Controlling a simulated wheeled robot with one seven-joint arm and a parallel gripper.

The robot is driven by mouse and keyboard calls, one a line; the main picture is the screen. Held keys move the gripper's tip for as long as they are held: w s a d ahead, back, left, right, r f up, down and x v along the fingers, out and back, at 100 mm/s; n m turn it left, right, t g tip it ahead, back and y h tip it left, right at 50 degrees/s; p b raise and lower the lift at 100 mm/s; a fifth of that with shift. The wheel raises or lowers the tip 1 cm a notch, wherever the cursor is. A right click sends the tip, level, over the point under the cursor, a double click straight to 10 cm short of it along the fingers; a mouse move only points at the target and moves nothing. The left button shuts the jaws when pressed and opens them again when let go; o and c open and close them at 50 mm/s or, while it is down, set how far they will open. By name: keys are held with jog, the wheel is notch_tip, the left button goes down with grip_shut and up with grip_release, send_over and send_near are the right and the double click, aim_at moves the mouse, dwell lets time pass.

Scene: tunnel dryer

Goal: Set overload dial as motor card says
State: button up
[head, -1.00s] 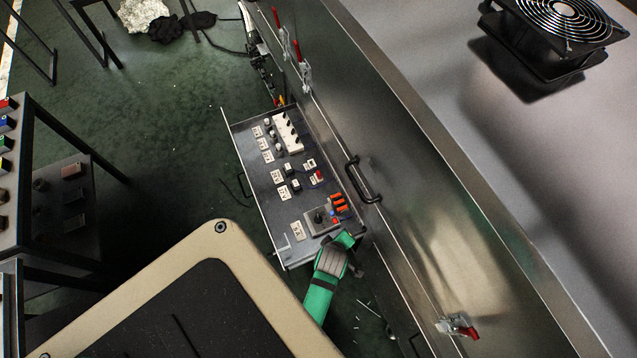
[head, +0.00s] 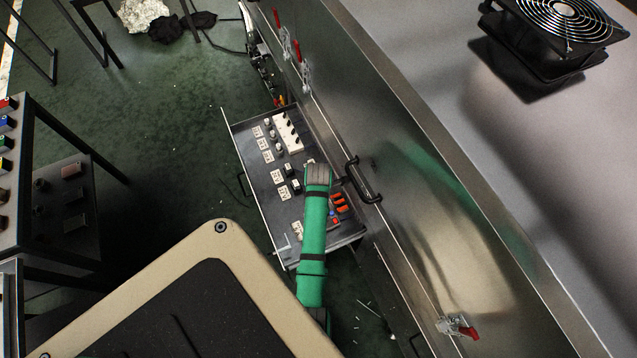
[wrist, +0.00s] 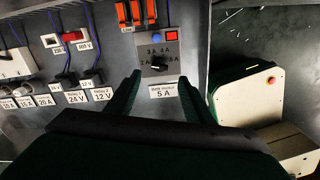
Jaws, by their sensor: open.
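The overload dial (wrist: 157,68) is a black knob on a grey box marked from 2A, 3A and 4A round to a right-hand mark that looks like 5A. Its pointer is too small to read surely. The motor card (wrist: 163,90) below it is white and reads 5 A; its upper line is blurred. My gripper (wrist: 160,77) is open and empty, its dark fingers to either side of the card, below the dial in the wrist view. I see no contact with the knob. In the head view my green arm covers the dial.
The control panel (head: 262,180) carries a red rocker switch (wrist: 73,36), orange blocks (wrist: 122,12), black sockets and several white cards. A blue and a red button sit above the dial. A black handle (head: 362,182) juts from the steel wall beside the panel.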

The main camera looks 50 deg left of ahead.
notch_tip(320, 180, down, 7)
jog(key=shift+f, duration=0.2)
dwell(0.3)
jog(key=c, duration=1.1)
